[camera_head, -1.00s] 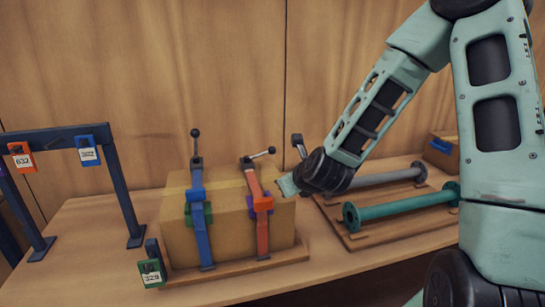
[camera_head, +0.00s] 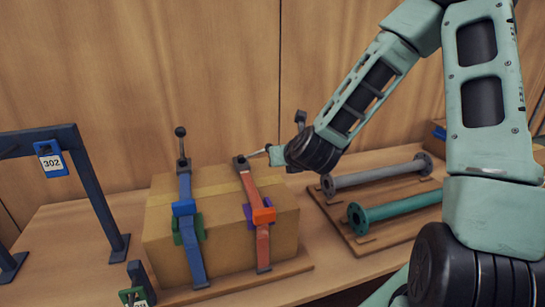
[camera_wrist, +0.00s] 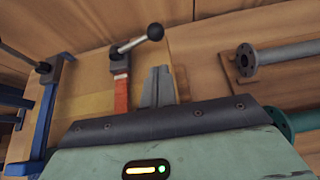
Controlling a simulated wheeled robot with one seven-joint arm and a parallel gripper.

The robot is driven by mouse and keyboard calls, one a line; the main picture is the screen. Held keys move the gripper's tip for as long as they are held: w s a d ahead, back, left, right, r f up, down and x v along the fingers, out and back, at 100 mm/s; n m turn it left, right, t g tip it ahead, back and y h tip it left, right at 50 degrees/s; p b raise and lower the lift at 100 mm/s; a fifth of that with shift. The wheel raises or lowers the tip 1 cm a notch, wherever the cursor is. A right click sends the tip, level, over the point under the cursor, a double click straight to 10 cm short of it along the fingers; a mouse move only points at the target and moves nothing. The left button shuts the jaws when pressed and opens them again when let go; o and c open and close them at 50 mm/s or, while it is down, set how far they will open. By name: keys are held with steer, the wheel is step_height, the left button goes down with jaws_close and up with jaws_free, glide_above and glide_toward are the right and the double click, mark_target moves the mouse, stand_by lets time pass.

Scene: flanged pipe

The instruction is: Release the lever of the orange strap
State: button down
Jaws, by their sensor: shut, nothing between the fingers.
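The orange strap (camera_head: 262,240) runs over the top and down the front of a cardboard box (camera_head: 224,222). Its lever (camera_head: 255,154) leans right from a dark mount on top of the box. In the wrist view the lever (camera_wrist: 130,45) ends in a black ball knob (camera_wrist: 155,31), and the orange strap (camera_wrist: 121,95) is below it. My gripper (camera_head: 274,154) is at the lever's outer end and partly hides it. In the wrist view my gripper's fingers (camera_wrist: 160,72) are together and empty, just right of the strap and below the knob. Contact with the lever cannot be told.
The blue strap (camera_head: 192,245) with its upright lever (camera_head: 182,145) is to the left on the same box. A grey flanged pipe (camera_head: 375,176) and a green one (camera_head: 395,207) lie on a board at right. A dark frame (camera_head: 98,190) with a blue tag stands at left.

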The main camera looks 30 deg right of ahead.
mark_target(257, 152)
steer(key=p+x, duration=0.1)
steer(key=x, duration=0.9)
steer(key=shift+p, duration=0.4)
steer(key=shift+r, duration=0.1)
